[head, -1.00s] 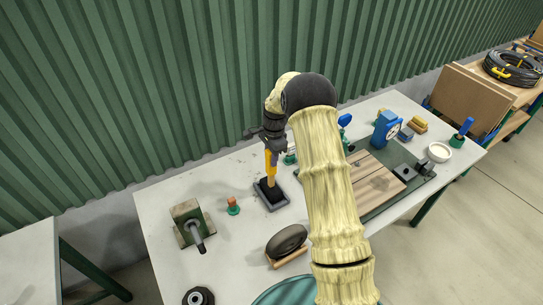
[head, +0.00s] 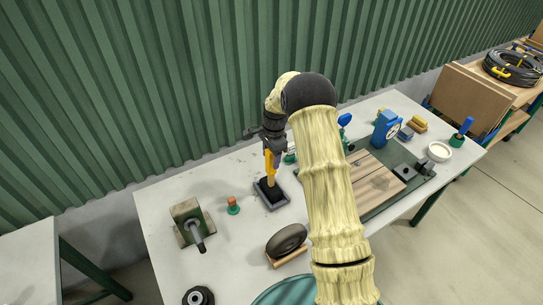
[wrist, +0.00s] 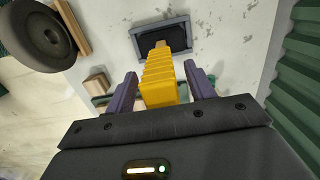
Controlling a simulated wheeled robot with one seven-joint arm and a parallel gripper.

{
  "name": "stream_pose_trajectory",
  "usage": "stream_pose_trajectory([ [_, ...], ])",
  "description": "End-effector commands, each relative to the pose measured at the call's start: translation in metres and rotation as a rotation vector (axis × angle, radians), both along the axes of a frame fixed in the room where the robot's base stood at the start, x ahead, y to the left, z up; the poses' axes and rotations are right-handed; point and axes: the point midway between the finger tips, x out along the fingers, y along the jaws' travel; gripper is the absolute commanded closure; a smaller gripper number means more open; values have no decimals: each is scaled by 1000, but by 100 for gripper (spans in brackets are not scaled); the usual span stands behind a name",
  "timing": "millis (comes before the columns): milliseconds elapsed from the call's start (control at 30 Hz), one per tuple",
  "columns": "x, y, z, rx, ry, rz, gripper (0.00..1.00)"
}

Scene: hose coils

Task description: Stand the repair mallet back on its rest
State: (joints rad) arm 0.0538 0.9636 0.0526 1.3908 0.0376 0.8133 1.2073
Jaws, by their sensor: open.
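The repair mallet has a yellow ribbed handle (head: 270,164) and stands upright, head down, on a dark square rest (head: 271,194) with a grey rim. In the wrist view the yellow handle (wrist: 161,82) points toward the camera, with the dark rest (wrist: 148,38) beyond it. My gripper (head: 268,150) is at the top of the handle. In the wrist view my gripper's purple fingers (wrist: 160,85) are open, one on each side of the handle, with a visible gap on the right side. The mallet's head is mostly hidden behind the handle there.
A black wheel on a wooden block (head: 287,241) lies in front of the rest. A green vise-like tool (head: 188,221) and a small green-and-orange item (head: 233,205) are to the left. A blue gauge (head: 386,129) stands right, beyond my arm. The corrugated green wall is close behind.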

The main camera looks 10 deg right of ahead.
Motion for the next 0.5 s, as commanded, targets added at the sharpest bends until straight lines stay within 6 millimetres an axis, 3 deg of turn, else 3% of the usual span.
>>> stream_pose_trajectory([
  [500,1,-1,16,0,-1,0,46],
])
